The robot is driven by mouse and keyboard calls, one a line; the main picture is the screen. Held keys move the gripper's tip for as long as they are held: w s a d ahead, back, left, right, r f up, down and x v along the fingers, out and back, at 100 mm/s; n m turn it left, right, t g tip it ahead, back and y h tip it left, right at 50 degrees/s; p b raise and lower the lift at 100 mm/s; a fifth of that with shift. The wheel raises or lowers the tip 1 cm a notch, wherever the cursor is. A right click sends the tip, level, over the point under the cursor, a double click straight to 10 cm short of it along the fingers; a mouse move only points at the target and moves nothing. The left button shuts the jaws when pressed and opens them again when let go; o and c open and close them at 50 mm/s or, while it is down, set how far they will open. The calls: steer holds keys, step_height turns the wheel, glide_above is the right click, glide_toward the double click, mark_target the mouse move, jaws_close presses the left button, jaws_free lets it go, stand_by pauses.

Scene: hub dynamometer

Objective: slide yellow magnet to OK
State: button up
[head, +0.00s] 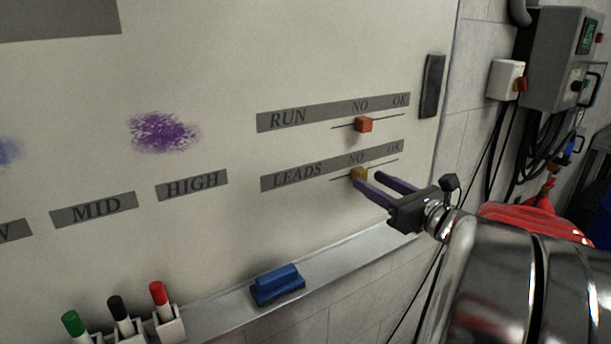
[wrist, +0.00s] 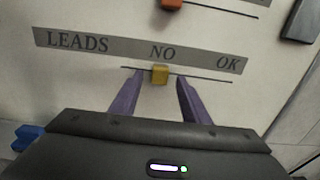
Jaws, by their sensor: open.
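The yellow magnet (head: 359,174) is a small block on the thin line under the LEADS strip (head: 297,174), below the word NO. It also shows in the wrist view (wrist: 159,74), under NO and left of OK. My gripper (head: 368,180) is open, with purple fingers pointing at the board. In the wrist view the fingers (wrist: 157,84) stand one on each side of the magnet, with a gap visible on both sides. I cannot tell whether the fingertips touch the board. The OK label (wrist: 229,64) lies to the right along the same strip.
An orange magnet (head: 363,125) sits on the RUN line above, under NO. A dark bar (head: 432,86) is at the board's right edge. Below, the ledge holds a blue eraser (head: 277,284) and several markers.

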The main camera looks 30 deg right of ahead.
mark_target(364, 177)
steer(key=shift+w, duration=1.6)
steer(key=shift+c, duration=0.2)
jaws_close()
